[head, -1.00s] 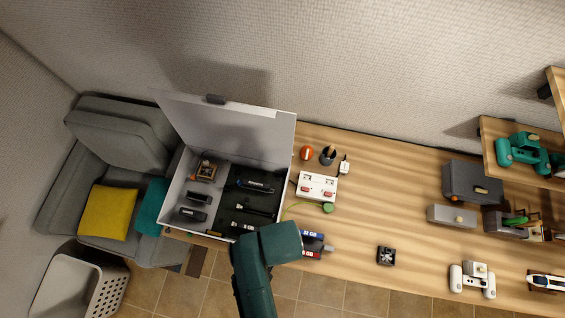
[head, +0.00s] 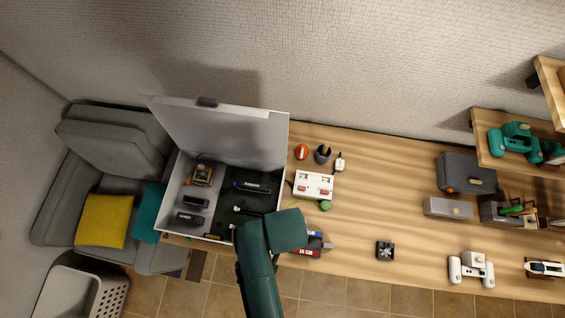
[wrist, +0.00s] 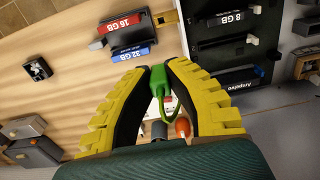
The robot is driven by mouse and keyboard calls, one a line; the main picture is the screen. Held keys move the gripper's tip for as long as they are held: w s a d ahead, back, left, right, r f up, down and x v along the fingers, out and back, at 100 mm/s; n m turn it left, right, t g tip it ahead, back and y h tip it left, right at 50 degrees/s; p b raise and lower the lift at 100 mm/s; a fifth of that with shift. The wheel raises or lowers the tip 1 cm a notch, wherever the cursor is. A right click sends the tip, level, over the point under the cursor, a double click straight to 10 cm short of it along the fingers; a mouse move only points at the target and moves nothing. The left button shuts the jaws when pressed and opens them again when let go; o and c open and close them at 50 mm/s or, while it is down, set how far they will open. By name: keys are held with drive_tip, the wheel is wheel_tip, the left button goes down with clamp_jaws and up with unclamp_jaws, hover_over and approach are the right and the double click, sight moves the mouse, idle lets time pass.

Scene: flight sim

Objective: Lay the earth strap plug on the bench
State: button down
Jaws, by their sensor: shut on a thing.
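The earth strap plug (wrist: 160,82) is a green piece between my fingertips in the wrist view, with a green strap looping below it (wrist: 184,128). My gripper (wrist: 160,75) has yellow ribbed fingers with black pads, shut on the plug. The plug appears above the bench; its exact height is unclear. In the head view my arm hides the gripper. The wooden bench (head: 350,225) runs to the right. A green round piece (head: 325,205) shows there by a white box; I cannot tell whether it is part of the strap.
An open case (head: 215,225) with dark modules stands at the bench's left end. A small fan (head: 385,251) stands right of clear wood.

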drive_tip(key=w+d+b, duration=0.1)
drive_tip(key=w+d, duration=0.5)
drive_tip(key=w, duration=0.4)
drive_tip(key=shift+d, duration=0.3)
idle(0.7)
drive_tip(key=shift+f+b, duration=5.85)
drive_tip(key=shift+f, duration=5.3)
